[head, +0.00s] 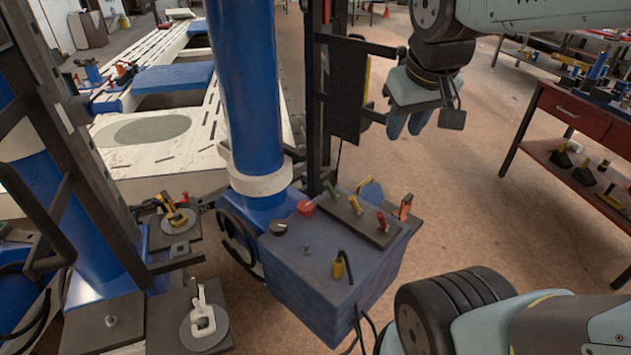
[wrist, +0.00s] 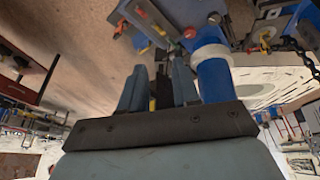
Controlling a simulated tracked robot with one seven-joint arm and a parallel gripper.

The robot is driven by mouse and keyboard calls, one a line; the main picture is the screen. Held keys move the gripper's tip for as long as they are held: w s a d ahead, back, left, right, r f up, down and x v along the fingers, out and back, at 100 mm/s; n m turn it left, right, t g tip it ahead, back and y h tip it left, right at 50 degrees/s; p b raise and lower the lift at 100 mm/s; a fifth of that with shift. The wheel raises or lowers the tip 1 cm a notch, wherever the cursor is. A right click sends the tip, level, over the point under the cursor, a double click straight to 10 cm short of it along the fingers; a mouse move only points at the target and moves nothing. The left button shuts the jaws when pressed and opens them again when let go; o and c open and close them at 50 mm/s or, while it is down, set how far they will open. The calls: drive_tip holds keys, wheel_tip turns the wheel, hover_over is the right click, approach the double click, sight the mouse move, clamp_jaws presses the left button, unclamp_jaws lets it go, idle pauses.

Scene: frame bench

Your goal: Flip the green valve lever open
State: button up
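The green valve lever (head: 331,190) stands at the rear left end of a dark plate (head: 372,225) on top of the blue box (head: 330,290). A yellow lever (head: 355,205) and a red lever (head: 382,222) share that plate. In the wrist view the green lever (wrist: 159,30) appears small, beyond the fingertips. My gripper (head: 407,125) is high in the air, behind and to the right of the box in the head view, touching nothing. In the wrist view its two fingers (wrist: 158,72) are apart with nothing between them.
A red button (head: 305,207), a black knob (head: 280,228) and a yellow-handled switch (head: 338,270) are also on the box. An orange lever (head: 404,206) is at its right edge. A blue column (head: 250,90) and dark frame (head: 346,90) rise behind.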

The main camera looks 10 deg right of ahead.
drive_tip(key=w+f+n+g+h, duration=0.1)
drive_tip(key=w, duration=0.2)
drive_tip(key=w+a+f+n+g+h, duration=0.1)
drive_tip(key=w+f+n, duration=0.1)
drive_tip(key=w, duration=0.1)
drive_tip(key=w+f+n+g+h, duration=0.1)
drive_tip(key=w+f+n, duration=0.1)
drive_tip(key=w, duration=0.2)
drive_tip(key=shift+w+a+f, duration=0.1)
drive_tip(key=shift+a, duration=0.1)
clamp_jaws()
drive_tip(key=w+a+f+n+h, duration=0.4)
drive_tip(key=w+a+f+n, duration=0.15)
drive_tip(key=w+f, duration=0.4)
drive_tip(key=w+a+f+n+t+h, duration=0.1)
drive_tip(key=w+a+f+n, duration=0.2)
drive_tip(key=f, duration=0.4)
drive_tip(key=w+a+f+n+t+h, duration=0.1)
drive_tip(key=w+a+f+n, duration=0.2)
drive_tip(key=a+f, duration=0.3)
drive_tip(key=w+a+f+n+t+h, duration=0.1)
drive_tip(key=w+a+f+n+t, duration=0.1)
drive_tip(key=f, duration=0.6)
drive_tip(key=w+a+n, duration=0.1)
drive_tip(key=a+n, duration=0.1)
drive_tip(key=n, duration=0.1)
drive_tip(key=shift+a+f, duration=0.15)
drive_tip(key=shift+f, duration=0.2)
